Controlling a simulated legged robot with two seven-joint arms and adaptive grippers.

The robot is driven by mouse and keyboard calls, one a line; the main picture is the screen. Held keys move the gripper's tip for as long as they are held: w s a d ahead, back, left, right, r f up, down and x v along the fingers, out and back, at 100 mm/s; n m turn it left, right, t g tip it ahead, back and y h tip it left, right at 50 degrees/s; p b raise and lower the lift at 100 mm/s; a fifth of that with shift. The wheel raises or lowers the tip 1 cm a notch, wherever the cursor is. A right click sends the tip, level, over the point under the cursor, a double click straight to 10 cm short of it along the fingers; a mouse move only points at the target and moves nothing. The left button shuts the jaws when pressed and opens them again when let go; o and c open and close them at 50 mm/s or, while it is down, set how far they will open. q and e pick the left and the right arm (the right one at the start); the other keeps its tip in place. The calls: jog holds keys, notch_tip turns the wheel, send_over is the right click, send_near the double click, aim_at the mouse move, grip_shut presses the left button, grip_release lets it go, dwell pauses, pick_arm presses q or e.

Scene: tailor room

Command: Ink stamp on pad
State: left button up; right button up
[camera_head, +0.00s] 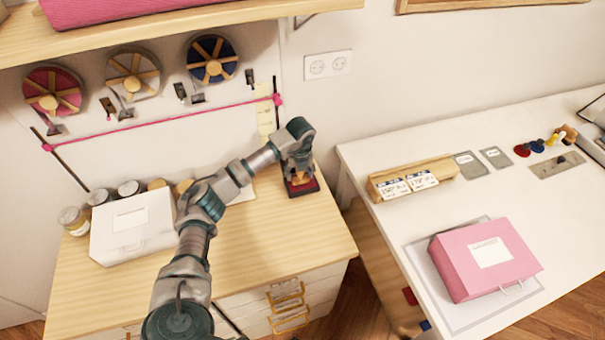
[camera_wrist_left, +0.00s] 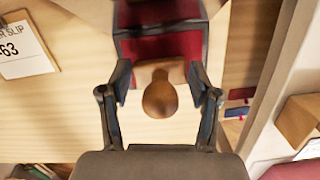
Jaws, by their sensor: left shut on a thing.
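My left gripper (camera_head: 299,170) reaches down at the right back of the wooden table. It is shut on a stamp with a rounded wooden handle (camera_wrist_left: 160,97), and the fingers (camera_wrist_left: 160,78) sit on both sides of the stamp's wooden base. The red ink pad (camera_head: 303,188) in its dark case lies on the table at the gripper's tip. The pad (camera_wrist_left: 180,45) also shows behind the stamp in the left wrist view. The stamp's underside is hidden, so I cannot tell whether it touches the pad. My right gripper is not in view.
A white box (camera_head: 132,225) stands on the table's left, with several jars behind it. A paper slip (camera_wrist_left: 22,45) lies left of the pad. Across a gap, the white table (camera_head: 380,155) holds a pink box (camera_head: 485,260) and a wooden card holder (camera_head: 415,178). The wooden table's front is clear.

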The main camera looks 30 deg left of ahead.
pick_arm(q)
jog(key=shift+a+f, duration=0.1)
jog(key=shift+d+f, duration=0.1)
jog(key=shift+d, duration=0.85)
jog(key=shift+a+f, duration=0.1)
jog(key=shift+f, duration=0.05)
jog(key=shift+a+f, duration=0.2)
jog(key=shift+a, duration=0.35)
jog(key=shift+s+d+f, duration=0.15)
jog(key=shift+d+f, duration=0.2)
jog(key=shift+d, duration=0.05)
jog(key=shift+a+f, duration=0.1)
jog(key=shift+f, duration=0.1)
jog(key=shift+c, duration=1.3)
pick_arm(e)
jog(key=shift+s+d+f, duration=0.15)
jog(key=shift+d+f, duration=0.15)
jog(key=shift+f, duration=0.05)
pick_arm(q)
jog(key=shift+r, duration=0.1)
